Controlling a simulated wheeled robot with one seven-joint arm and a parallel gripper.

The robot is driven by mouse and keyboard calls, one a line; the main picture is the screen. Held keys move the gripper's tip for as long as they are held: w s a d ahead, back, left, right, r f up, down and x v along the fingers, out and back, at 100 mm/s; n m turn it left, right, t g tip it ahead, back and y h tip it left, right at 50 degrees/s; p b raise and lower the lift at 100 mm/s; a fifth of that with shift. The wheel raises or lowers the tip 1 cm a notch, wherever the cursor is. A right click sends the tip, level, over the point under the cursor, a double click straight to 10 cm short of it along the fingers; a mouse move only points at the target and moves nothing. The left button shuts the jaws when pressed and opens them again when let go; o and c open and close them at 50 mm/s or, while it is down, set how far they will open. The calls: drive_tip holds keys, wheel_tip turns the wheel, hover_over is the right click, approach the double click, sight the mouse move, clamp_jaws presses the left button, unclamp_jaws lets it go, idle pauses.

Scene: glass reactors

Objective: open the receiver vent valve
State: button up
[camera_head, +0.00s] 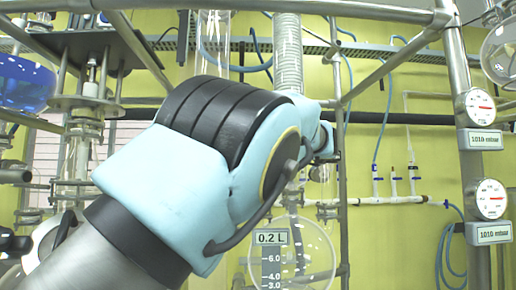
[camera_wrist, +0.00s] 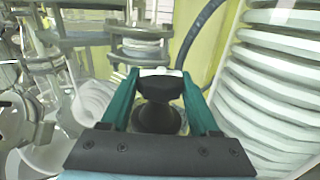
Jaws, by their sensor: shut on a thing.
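My gripper (camera_wrist: 160,76) has two green fingers, one on each side of a black knob (camera_wrist: 158,90), and is shut on it. The knob has a blocky top and a wider round part nearer the camera; it appears to be the receiver vent valve's handle. A small white piece (camera_wrist: 161,71) shows just beyond it. I cannot tell the valve's turn position. In the head view my arm hides the gripper and the knob. The round glass receiver (camera_head: 312,252), labelled 0.2 L with a scale, hangs low in the middle.
A ribbed pale hose (camera_wrist: 275,85) stands close to the right of my gripper; it also shows in the head view (camera_head: 289,55). Glassware and metal fittings crowd the left. Two gauges (camera_head: 480,106) (camera_head: 491,198) reading 1010 mbar hang on a post at the right.

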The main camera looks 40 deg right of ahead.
drive_tip(key=shift+f, duration=0.1)
drive_tip(key=o, duration=1.1)
drive_tip(key=shift+f+h+b, duration=0.1)
drive_tip(key=shift+h+b, duration=0.2)
drive_tip(key=shift+b, duration=0.3)
